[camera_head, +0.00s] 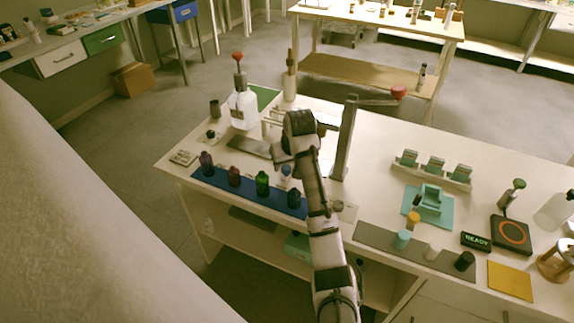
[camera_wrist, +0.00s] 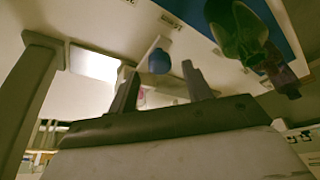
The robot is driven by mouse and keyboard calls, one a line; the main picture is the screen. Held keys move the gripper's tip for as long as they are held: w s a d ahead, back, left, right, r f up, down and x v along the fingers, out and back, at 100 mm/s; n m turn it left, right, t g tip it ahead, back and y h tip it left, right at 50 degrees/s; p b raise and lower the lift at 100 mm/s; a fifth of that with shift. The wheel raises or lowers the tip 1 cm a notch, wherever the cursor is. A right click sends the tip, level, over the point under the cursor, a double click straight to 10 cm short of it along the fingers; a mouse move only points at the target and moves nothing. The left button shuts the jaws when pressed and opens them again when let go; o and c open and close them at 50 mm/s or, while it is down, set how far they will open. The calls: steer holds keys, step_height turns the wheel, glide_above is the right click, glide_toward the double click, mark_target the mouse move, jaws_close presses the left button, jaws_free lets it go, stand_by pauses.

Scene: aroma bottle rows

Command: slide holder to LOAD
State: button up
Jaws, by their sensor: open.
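A press-like station with a grey upright column (camera_head: 347,140) and a red-knobbed lever (camera_head: 398,91) stands by my arm. The column (camera_wrist: 30,95) also shows at left in the wrist view. A blue knob on a pale stem (camera_wrist: 158,60) appears beyond and between my fingertips; it may be the holder's handle, but I cannot tell. My gripper (camera_wrist: 160,85) is open, with nothing seen between its fingers. In the head view my arm hides much of the station, including any clear view of the holder. No LOAD mark is readable.
A blue mat (camera_head: 212,178) with several dark bottles, including a green one (camera_head: 262,183), lies in front of the station. A clear flask with a red top (camera_head: 243,108) stands at left. At right are a teal tray (camera_head: 445,214) and a READY display (camera_head: 476,241).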

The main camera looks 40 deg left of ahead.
steer(key=shift+x, duration=1.2)
jaws_close()
